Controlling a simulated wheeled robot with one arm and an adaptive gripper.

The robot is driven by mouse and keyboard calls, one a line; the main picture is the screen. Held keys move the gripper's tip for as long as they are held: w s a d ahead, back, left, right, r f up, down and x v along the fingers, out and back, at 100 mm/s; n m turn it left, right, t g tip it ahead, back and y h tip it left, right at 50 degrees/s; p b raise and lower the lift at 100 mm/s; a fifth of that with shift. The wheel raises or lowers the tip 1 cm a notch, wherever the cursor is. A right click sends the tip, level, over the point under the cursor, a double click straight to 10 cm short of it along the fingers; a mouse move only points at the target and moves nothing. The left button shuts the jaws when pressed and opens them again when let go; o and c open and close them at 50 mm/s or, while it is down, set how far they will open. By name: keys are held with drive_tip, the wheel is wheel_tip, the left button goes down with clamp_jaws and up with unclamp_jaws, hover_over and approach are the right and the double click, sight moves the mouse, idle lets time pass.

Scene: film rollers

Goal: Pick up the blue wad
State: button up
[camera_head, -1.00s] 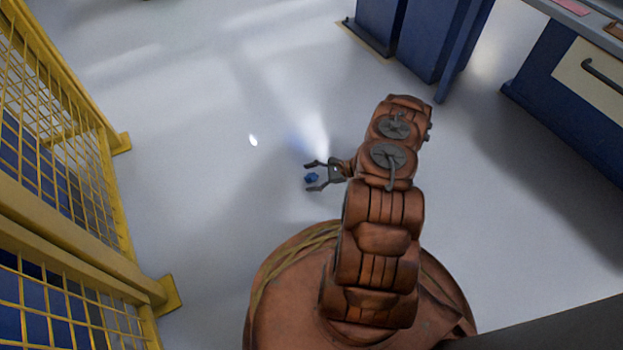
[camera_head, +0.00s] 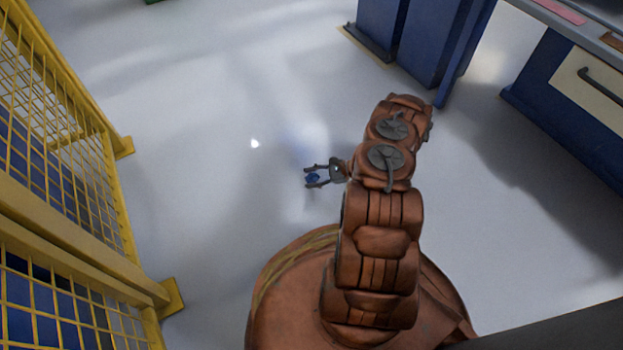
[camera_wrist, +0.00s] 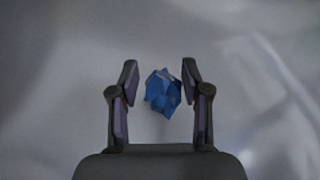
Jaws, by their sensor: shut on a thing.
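The blue wad (camera_head: 313,177) is a small crumpled lump between the fingertips of my gripper (camera_head: 310,176), low over the pale floor. In the wrist view the blue wad (camera_wrist: 162,92) sits between the two dark fingers of my gripper (camera_wrist: 160,85), close to the right fingertip. My gripper is shut on it, though a narrow gap shows beside the left finger. I cannot tell from the pictures whether the wad touches the floor.
A yellow mesh fence (camera_head: 60,150) stands on the left. Blue cabinets (camera_head: 432,40) and a blue drawer unit (camera_head: 570,95) stand at the upper right. The pale floor (camera_head: 200,200) around my gripper is clear, with a small bright spot on it.

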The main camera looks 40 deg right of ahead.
drive_tip(key=s+d+p, duration=0.1)
drive_tip(key=s+p, duration=0.1)
drive_tip(key=s, duration=0.3)
drive_tip(key=s+d+r+p, duration=0.1)
drive_tip(key=s+p, duration=0.1)
drive_tip(key=s, duration=0.3)
drive_tip(key=s+d+r+p, duration=0.1)
drive_tip(key=s+p, duration=0.1)
drive_tip(key=s, duration=0.3)
drive_tip(key=shift+s+r, duration=0.1)
drive_tip(key=shift+s, duration=0.25)
